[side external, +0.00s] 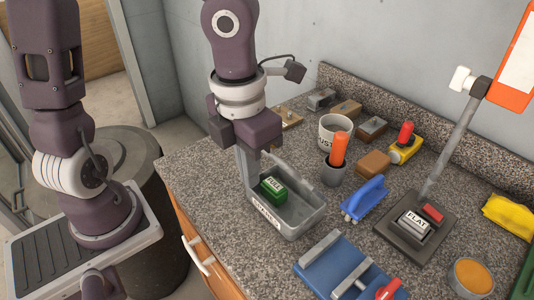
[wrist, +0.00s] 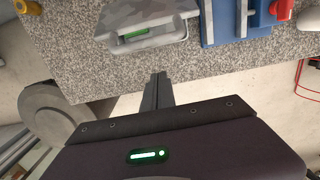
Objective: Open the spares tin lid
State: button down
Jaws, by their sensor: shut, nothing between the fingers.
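The grey spares tin (side external: 292,222) sits near the counter's front edge, a white label on its front wall. Its inside is open to view from the side, with a green lettered box (side external: 273,188) in it. A grey upright piece (side external: 246,172) rises at the tin's left end below my gripper; I cannot tell surely whether it is the raised lid or my fingers. In the wrist view the tin (wrist: 172,32) is at the top, with a bit of green showing. My gripper (wrist: 158,77) is shut and empty, its tips apart from the tin in the picture, by the counter's front edge.
A blue vice-like block (side external: 325,268) and a blue-handled tool (side external: 365,199) lie right of the tin. Bare counter lies in front of the tin.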

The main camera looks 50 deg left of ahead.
aim_at(274, 160)
jog(key=w, duration=0.2)
jog(key=w+r, duration=0.1)
jog(key=shift+w, duration=0.35)
jog(key=shift+w+r+g, duration=0.45)
jog(key=shift+w+g, duration=0.15)
jog(key=shift+w, duration=0.1)
jog(key=w+r+g, duration=0.2)
jog(key=w, duration=0.7)
jog(key=shift+r, duration=0.35)
